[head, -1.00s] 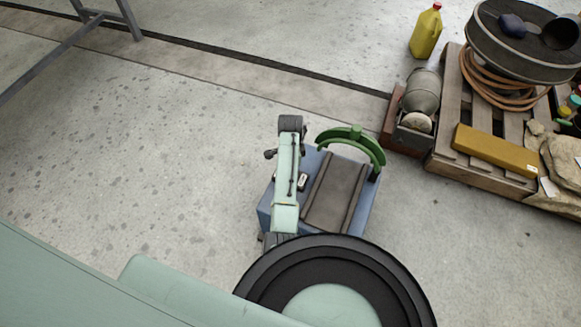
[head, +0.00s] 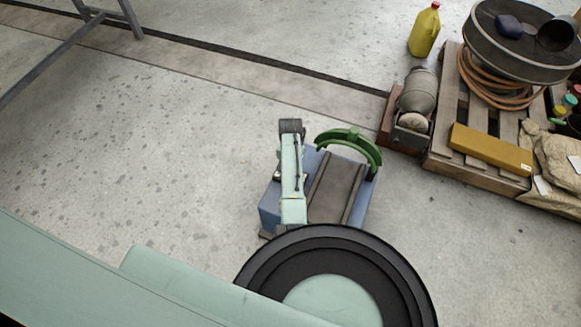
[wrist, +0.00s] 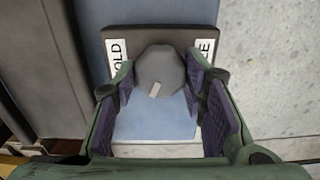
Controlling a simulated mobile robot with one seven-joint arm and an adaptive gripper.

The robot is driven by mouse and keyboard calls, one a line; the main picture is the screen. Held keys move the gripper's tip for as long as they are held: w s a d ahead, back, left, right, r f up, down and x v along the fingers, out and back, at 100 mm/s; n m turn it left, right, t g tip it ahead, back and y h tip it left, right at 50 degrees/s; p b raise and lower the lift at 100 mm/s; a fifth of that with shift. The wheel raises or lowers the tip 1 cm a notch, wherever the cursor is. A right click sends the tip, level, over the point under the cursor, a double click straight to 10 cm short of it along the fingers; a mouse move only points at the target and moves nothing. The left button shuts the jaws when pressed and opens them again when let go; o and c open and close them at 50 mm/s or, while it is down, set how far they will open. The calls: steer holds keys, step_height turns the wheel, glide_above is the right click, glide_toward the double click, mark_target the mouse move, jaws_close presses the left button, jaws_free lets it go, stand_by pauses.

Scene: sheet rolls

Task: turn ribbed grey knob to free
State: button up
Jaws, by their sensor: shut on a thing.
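The ribbed grey knob (wrist: 161,66) sits on a dark plate (wrist: 150,33) on the blue body of a machine, with a pale pointer mark facing the bottom of the wrist view. A white label ending in "OLD" (wrist: 118,53) is left of it, and a partly covered label ending in "E" (wrist: 205,49) is right of it. My gripper (wrist: 163,84) has its purple-padded fingers on both sides of the knob and is shut on it. In the head view, the blue machine (head: 268,212) is partly covered by my arm, and the knob is hidden.
A green arch (head: 352,137) and a dark grey bed (head: 335,188) are on the machine beside my arm. A loaded wooden pallet (head: 470,174), a grey motor (head: 417,95) and a yellow jug (head: 425,30) stand to the right. The floor left of the machine is clear.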

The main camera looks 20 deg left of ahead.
steer(key=n+p, duration=0.1)
steer(key=n, duration=0.4)
steer(key=shift+n, duration=0.3)
steer(key=n, duration=0.5)
steer(key=shift+p, duration=0.4)
steer(key=n, duration=0.6)
steer(key=shift+n, duration=0.4)
steer(key=n, duration=0.5)
steer(key=shift+p, duration=0.35)
steer(key=o, duration=1.2)
steer(key=shift+c, duration=0.2)
